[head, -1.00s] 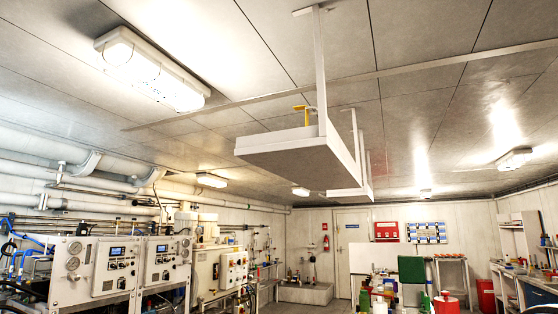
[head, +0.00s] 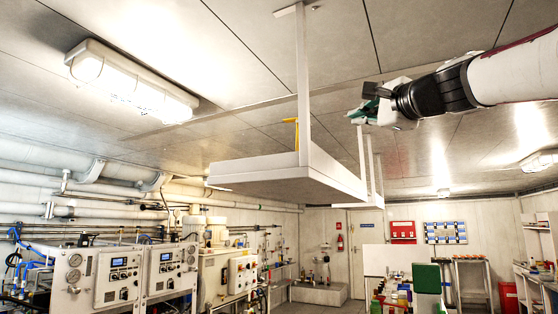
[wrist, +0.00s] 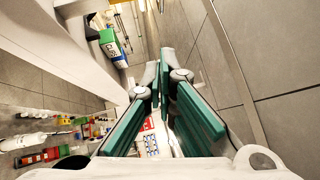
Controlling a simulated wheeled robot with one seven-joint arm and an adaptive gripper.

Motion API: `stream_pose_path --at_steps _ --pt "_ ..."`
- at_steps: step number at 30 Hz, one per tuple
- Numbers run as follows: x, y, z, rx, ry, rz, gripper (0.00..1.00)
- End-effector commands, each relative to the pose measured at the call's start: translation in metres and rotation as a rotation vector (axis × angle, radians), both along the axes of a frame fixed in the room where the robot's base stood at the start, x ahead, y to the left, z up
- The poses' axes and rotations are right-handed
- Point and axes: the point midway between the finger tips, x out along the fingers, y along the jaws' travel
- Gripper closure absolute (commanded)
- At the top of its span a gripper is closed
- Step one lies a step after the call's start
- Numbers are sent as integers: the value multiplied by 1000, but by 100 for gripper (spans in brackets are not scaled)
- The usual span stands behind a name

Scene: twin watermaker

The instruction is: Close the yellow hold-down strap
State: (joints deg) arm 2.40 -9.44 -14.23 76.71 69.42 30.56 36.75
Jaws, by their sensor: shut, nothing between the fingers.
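The yellow hold-down strap (head: 296,132) stands upright at the white overhead shelf (head: 285,172) in the head view, beside its hanging post. Its top end bends to the left. Its lower end is hidden behind the shelf's edge. My gripper (head: 364,112) is up near the ceiling, to the right of the strap and apart from it. It is shut and empty. In the wrist view its green-padded fingers (wrist: 163,76) point away from the camera, and I cannot make out the strap there.
The white post (head: 303,85) rises from the shelf to the ceiling, between the strap and my gripper. A second hanging post (head: 363,150) stands behind. A ceiling lamp (head: 130,80) is at left. Control panels (head: 118,270) stand below left.

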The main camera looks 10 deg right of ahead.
Motion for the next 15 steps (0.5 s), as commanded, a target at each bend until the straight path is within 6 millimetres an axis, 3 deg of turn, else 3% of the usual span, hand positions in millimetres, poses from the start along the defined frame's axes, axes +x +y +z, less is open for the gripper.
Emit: stream_pose_path --at_steps 15 --pt "72 17 13 -6 4 2 100"
